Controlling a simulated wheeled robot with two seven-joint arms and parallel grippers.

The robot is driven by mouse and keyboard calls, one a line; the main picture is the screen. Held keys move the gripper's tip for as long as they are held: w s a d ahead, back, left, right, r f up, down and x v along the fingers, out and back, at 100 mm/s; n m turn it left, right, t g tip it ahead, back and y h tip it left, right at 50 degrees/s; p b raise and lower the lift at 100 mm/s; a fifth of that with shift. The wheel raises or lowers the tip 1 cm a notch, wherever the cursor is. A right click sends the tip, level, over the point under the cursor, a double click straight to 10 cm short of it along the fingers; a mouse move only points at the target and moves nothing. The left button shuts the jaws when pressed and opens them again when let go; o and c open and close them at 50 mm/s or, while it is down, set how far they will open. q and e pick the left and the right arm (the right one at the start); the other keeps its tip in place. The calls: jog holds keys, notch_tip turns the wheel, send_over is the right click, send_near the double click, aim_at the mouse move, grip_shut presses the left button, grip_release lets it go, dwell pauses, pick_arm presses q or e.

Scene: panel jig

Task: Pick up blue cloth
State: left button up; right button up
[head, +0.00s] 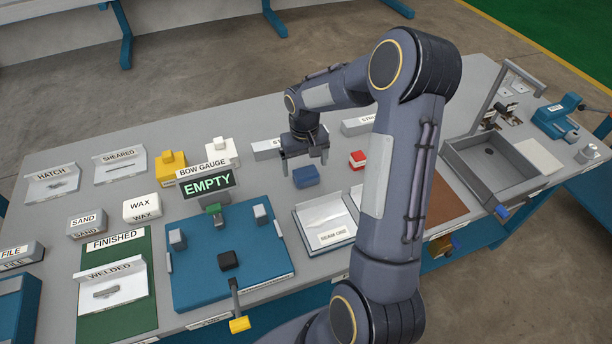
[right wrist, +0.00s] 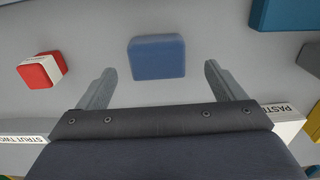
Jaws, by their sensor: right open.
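The blue cloth (head: 306,176) is a small folded block lying flat on the grey bench. It also shows in the right wrist view (right wrist: 157,57), just beyond the fingertips and roughly centred between them. My right gripper (head: 306,166) is open and empty, with its fingers pointing down above and just behind the cloth. In the right wrist view its two fingers (right wrist: 158,82) stand wide apart, and the cloth is not between them. My left gripper is not in view.
A red and white block (head: 357,160) sits close by to the right of the cloth. A blue bow gauge fixture (head: 240,270) stands to the left with an "EMPTY" sign (head: 207,186). A white tray (head: 325,220) lies in front.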

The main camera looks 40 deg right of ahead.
aim_at(306, 172)
jog(key=f, duration=0.4)
jog(key=shift+s+d+p, duration=0.15)
jog(key=shift+s+p, duration=0.05)
jog(key=shift+p, duration=0.15)
jog(key=shift+f, duration=0.4)
jog(key=c, duration=1.1)
jog(key=shift+o, duration=0.2)
jog(key=shift+r, duration=0.15)
